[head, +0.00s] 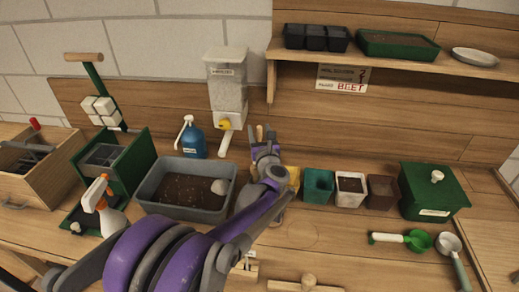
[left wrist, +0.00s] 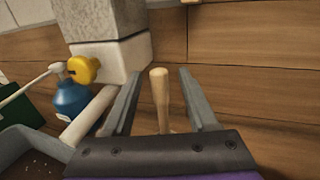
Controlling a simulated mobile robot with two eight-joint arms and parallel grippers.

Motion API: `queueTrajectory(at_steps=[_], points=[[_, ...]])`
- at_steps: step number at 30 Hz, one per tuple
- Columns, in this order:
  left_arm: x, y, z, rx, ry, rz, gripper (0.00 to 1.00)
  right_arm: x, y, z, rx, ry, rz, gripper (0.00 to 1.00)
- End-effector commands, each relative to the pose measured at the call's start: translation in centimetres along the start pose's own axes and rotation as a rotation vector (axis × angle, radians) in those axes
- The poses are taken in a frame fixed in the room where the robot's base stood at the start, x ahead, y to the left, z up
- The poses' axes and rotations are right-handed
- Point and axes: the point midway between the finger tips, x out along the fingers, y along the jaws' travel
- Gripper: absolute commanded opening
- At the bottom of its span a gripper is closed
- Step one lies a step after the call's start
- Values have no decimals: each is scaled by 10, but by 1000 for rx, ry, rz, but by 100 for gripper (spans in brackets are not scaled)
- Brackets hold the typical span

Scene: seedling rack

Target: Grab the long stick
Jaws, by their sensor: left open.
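A wooden stick (left wrist: 160,96) stands upright between the two fingers of my left gripper (left wrist: 157,92) in the left wrist view. The fingers are open, with a gap on each side of the stick; its lower end is hidden behind the gripper body. In the head view my left gripper (head: 265,138) is near the back wall, behind the row of pots, and the stick's pale top (head: 259,132) shows beside the fingers. My right gripper is in neither view.
A dispenser (head: 226,80) with a spout, a blue bottle (head: 193,140) and a grey soil tub (head: 162,207) stand left of the gripper. Pots, including a teal one (head: 318,184), and a green box (head: 432,190) stand to the right. A shelf (head: 400,58) overhangs the bench at right.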

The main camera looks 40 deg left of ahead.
Motion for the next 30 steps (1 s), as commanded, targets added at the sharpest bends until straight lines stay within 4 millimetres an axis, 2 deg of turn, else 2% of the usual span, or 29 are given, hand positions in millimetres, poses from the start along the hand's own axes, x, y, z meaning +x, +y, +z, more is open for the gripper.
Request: queueTrajectory(at_steps=[3, 4, 13, 26, 30], points=[[0, 0, 0, 0, 0, 0, 59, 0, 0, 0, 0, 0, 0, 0], [0, 0, 0, 0, 0, 0, 55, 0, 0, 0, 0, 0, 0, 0], [0, 0, 0, 0, 0, 0, 1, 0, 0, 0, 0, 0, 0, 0], [-1, 0, 1, 0, 0, 0, 0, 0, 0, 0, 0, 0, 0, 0], [0, 0, 7, 0, 0, 0, 0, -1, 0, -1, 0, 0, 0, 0]])
